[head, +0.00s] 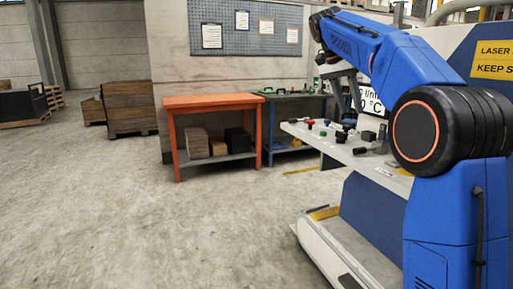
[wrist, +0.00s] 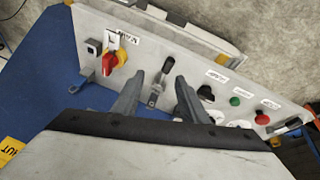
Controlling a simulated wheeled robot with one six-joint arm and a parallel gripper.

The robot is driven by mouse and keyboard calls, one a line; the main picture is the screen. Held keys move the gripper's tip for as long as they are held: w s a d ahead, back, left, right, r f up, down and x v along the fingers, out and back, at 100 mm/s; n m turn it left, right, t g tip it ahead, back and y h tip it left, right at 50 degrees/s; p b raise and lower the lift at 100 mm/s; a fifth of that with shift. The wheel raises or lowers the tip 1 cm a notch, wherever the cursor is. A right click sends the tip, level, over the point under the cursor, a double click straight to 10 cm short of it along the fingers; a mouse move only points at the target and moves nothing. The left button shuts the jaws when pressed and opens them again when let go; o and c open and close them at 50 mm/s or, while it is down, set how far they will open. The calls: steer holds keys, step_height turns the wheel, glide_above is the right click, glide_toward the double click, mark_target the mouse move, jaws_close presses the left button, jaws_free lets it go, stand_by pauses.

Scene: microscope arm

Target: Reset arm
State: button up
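My gripper (wrist: 159,80) is open, its two grey fingers apart over a sloped light-grey control panel (wrist: 205,70). A small lever (wrist: 158,84) with a black knob on a metal base shows between the fingers in the wrist view. I see a gap on each side of it, but cannot tell how far the fingertips are from it in depth. A red and yellow rotary switch (wrist: 115,60) is to the left. A black knob (wrist: 205,93), a green button (wrist: 235,101) and a red button (wrist: 262,119) are to the right. The panel also shows in the head view (head: 345,150).
An orange table (head: 212,101) with boxes beneath stands left of the panel, beside a workbench (head: 290,95). A pegboard (head: 245,28) hangs behind. Wooden crates (head: 128,108) stand at the far left. The concrete floor in the left foreground is clear.

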steer(key=s+a+f+n+t+y, duration=0.1)
steer(key=s+f+n, duration=0.4)
steer(key=s+f, duration=1.2)
steer(key=s+a+f+n+t+y, duration=0.1)
steer(key=s+f+n+t+y, duration=0.2)
steer(key=s+f, duration=1.4)
steer(key=s+n, duration=0.3)
steer(key=s, duration=0.5)
steer(key=shift+s+a+y, duration=0.15)
steer(key=shift+a+y, duration=0.15)
steer(key=shift+a, duration=0.05)
